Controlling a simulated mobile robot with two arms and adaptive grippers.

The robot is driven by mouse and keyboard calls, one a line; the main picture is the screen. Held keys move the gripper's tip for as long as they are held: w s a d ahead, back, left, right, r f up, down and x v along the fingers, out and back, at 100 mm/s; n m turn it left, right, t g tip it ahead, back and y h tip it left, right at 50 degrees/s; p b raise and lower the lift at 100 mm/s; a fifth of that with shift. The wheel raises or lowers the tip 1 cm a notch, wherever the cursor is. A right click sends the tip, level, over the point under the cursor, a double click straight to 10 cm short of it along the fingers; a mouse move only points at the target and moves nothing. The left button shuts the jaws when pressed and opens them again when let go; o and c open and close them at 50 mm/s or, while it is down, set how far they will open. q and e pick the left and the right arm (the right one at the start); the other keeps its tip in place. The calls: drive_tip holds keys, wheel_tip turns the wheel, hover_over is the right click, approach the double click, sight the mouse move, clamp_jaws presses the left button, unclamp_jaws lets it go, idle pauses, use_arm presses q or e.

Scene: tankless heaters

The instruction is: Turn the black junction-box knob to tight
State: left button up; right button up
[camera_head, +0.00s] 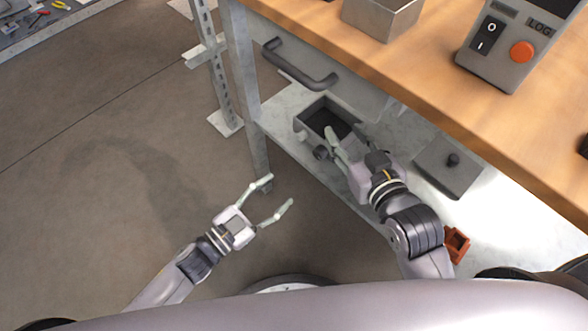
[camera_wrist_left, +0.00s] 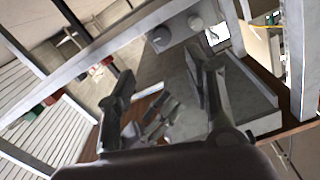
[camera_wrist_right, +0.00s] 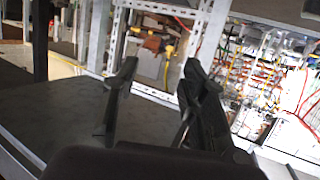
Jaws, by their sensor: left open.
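An open dark grey junction box (camera_head: 309,121) sits on the lower shelf under the workbench. A small black knob (camera_head: 321,153) is on its near side. My right gripper (camera_head: 347,131) is just right of the knob, in front of the box, with its fingers apart. I cannot tell whether it touches the box. In the right wrist view, the fingers (camera_wrist_right: 160,66) are spread with nothing held between them. My left gripper (camera_head: 278,192) is open and empty over the floor, left of the shelf; its spread fingers also show in the left wrist view (camera_wrist_left: 160,65).
A grey plate (camera_head: 436,172) with a black knob (camera_head: 453,159) lies on the shelf right of my right gripper. A small orange-brown part (camera_head: 456,243) is nearer. The drawer handle (camera_head: 300,70) and wooden benchtop (camera_head: 431,63) are above the shelf. Floor at left is clear.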

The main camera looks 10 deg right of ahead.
use_arm(q)
drive_tip(key=s+a+n+p, duration=0.1)
drive_tip(key=s+a+n, duration=0.1)
drive_tip(key=a, duration=0.1)
use_arm(e)
drive_tip(key=s+d+f+g+h, duration=0.1)
drive_tip(key=s+d+f+g, duration=0.1)
drive_tip(key=s+f+g, duration=0.4)
use_arm(q)
drive_tip(key=b, duration=0.2)
approach(317, 155)
drive_tip(key=b+x, duration=0.1)
drive_tip(key=x, duration=0.7)
drive_tip(key=shift+w+d, duration=0.2)
drive_tip(key=shift+d, duration=0.1)
use_arm(e)
drive_tip(key=w+a+r+t+y, duration=0.1)
drive_tip(key=w+r+t, duration=0.2)
drive_tip(key=r+t, duration=0.2)
drive_tip(key=w+a+r+t+y, duration=0.1)
drive_tip(key=w+r+t, duration=0.3)
drive_tip(key=r, duration=0.5)
drive_tip(key=shift+a+r+t+y, duration=0.2)
drive_tip(key=shift+a+t+y, duration=0.1)
drive_tip(key=shift+a+t, duration=0.6)
drive_tip(key=shift+d, duration=0.15)
